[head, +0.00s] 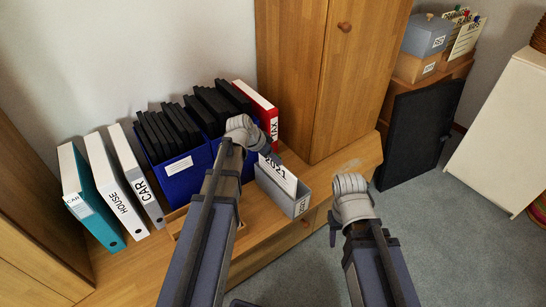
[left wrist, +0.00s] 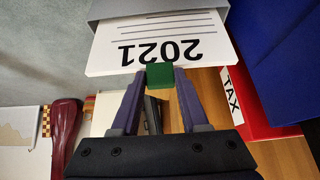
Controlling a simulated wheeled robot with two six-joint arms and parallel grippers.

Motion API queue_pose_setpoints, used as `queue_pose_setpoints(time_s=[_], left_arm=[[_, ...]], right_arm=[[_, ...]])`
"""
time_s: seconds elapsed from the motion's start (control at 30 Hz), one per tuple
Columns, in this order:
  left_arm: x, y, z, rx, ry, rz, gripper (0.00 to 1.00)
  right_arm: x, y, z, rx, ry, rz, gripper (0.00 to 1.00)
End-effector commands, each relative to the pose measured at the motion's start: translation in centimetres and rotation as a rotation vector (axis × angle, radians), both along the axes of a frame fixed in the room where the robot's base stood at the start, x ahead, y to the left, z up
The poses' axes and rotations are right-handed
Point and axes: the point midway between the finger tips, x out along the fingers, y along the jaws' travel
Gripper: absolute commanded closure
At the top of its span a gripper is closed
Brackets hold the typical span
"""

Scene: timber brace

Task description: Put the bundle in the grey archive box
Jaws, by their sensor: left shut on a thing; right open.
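The bundle (head: 282,178) is a white block marked 2021, with a green tab (left wrist: 160,76) on its edge in the left wrist view. My left gripper (left wrist: 160,84) is shut on that tab; in the head view its fingertips are mostly hidden by my arm. The grey archive box (head: 297,205) stands on the wooden bench; its rim shows at the top of the left wrist view (left wrist: 103,10). The bundle stands tilted at the box's mouth, its lower part seemingly inside; how deep is hidden. My right gripper (head: 333,239) is open, empty and low, right of the box.
Blue boxes (head: 187,180) of black folders and a red TAX binder (head: 262,105) stand left of and behind the grey box. White and teal binders (head: 88,195) stand farther left. A wooden cabinet (head: 345,80) rises behind. Carpet at right is open before a black panel (head: 415,135).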

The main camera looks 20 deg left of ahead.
Motion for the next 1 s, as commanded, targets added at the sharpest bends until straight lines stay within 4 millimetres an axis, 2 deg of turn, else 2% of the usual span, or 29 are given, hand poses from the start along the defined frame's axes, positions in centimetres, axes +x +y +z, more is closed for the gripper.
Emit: queue_pose_setpoints(time_s=[1.0], left_arm=[[0.0,0.0,-4.1,0.0,0.0,0.0,1.0]], right_arm=[[0.0,0.0,-4.1,0.001,-0.001,0.005,0.5]])
